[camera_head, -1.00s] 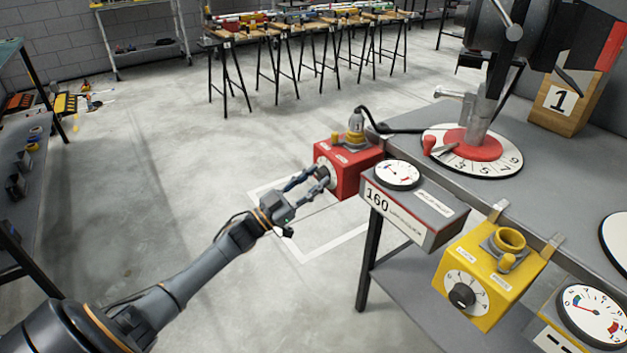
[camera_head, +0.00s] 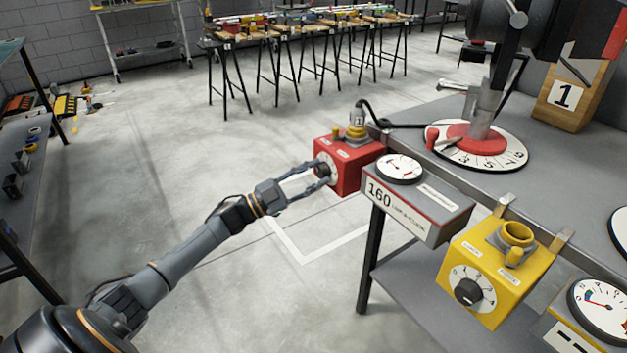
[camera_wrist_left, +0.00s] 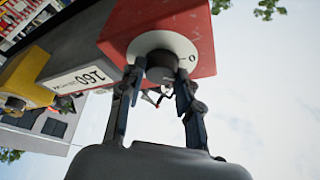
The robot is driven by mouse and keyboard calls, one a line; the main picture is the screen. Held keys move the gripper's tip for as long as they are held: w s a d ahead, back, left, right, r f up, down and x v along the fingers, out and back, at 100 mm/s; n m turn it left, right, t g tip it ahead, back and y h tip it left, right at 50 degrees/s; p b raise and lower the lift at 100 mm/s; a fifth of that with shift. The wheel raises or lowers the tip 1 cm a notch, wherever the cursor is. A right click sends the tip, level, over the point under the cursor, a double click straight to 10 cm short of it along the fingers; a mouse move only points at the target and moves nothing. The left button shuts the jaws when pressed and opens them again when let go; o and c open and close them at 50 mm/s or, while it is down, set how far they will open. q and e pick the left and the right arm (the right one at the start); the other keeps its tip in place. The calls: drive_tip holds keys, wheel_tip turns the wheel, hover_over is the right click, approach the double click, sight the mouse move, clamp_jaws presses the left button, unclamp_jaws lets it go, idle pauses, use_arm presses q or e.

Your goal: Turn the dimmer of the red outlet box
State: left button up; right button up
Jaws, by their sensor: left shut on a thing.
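The red outlet box (camera_head: 350,165) hangs at the near left corner of the bench. A dark plug with a cable stands in the yellow socket on its top. Its dimmer is a dark knob on a white dial (camera_head: 329,158), facing my left arm. My left gripper (camera_head: 320,179) reaches it from the left and is shut on the dimmer knob. In the left wrist view the two fingers stand on either side of the dark dimmer knob (camera_wrist_left: 160,66), with a "0" showing at the right of the white dial. My right gripper is not in view.
A grey box marked 160 with a gauge (camera_head: 418,200) hangs right of the red box. A yellow outlet box (camera_head: 495,268) hangs further right. The grey bench (camera_head: 412,152) carries a machine with a numbered disc.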

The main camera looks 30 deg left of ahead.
use_arm(q)
drive_tip(key=shift+f+m, duration=0.1)
drive_tip(key=shift+m, duration=0.6)
drive_tip(key=shift+m+g+b, duration=0.3)
drive_tip(key=shift+m+g, duration=0.2)
drive_tip(key=shift+m, duration=0.1)
drive_tip(key=m+g, duration=0.1)
drive_tip(key=m, duration=0.1)
drive_tip(key=m+h, duration=0.1)
drive_tip(key=m, duration=0.1)
drive_tip(key=shift+a+g+b, duration=0.1)
drive_tip(key=shift+g+b, duration=0.2)
drive_tip(key=shift+g, duration=0.1)
drive_tip(key=shift+r+m+g+y, duration=0.15)
drive_tip(key=shift+m+g, duration=0.25)
drive_tip(key=shift+m, duration=0.85)
drive_tip(key=shift+r+m+g+y, duration=0.15)
drive_tip(key=shift+m+g, duration=0.25)
drive_tip(key=shift+m, duration=0.85)
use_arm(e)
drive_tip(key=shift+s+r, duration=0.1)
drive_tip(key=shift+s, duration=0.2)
use_arm(q)
drive_tip(key=shift+f, duration=0.15)
drive_tip(key=o, duration=1.2)
drive_tip(key=shift+c, duration=0.2)
drive_tip(key=shift+a, duration=0.1)
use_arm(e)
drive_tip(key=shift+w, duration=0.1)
